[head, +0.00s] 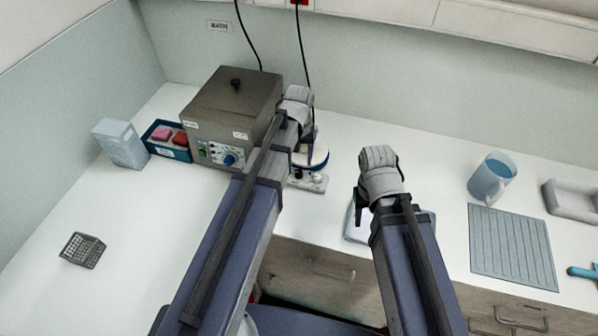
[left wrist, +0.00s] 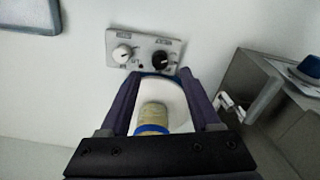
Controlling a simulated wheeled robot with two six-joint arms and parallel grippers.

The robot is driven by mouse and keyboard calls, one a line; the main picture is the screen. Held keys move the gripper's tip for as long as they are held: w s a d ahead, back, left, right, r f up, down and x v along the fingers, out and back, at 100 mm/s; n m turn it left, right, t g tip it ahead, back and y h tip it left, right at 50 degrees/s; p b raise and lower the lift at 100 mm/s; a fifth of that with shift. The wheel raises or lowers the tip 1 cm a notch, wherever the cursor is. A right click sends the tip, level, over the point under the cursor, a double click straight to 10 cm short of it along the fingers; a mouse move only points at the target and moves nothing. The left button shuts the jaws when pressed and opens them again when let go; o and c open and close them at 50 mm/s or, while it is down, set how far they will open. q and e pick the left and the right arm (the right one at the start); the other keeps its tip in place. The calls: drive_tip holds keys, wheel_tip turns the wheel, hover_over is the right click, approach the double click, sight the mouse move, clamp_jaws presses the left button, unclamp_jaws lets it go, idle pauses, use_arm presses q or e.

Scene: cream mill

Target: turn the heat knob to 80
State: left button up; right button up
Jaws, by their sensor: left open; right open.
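A small hot plate (head: 319,158) with a white round top and blue rim stands on the counter, partly hidden behind my left arm. In the left wrist view its grey front panel (left wrist: 144,48) carries a white knob (left wrist: 122,53) and a black knob (left wrist: 158,59). Their labels are too small to read, so I cannot tell which is heat or its setting. My left gripper (left wrist: 160,75) is open over the plate, its fingers either side of a yellowish jar (left wrist: 153,117) with a blue band, short of the knobs. My right gripper (head: 361,205) is open and empty, right of the hot plate.
A grey box unit (head: 233,100) with a blue dial (head: 230,159) stands close left of the hot plate. A pale pad (head: 354,231) lies under my right gripper. A blue mug (head: 490,180) and ribbed mat (head: 512,246) are at right. The left counter is mostly clear.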

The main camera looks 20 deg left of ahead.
sight(299, 172)
use_arm(q)
wheel_tip(299, 172, down, 6)
drive_tip(key=b, duration=0.4)
drive_tip(key=shift+r+b, duration=0.2)
drive_tip(key=shift+b, duration=0.15)
use_arm(e)
wheel_tip(299, 172, down, 6)
drive_tip(key=shift+r, duration=0.2)
drive_tip(key=shift+r, duration=0.1)
use_arm(q)
clamp_jaws()
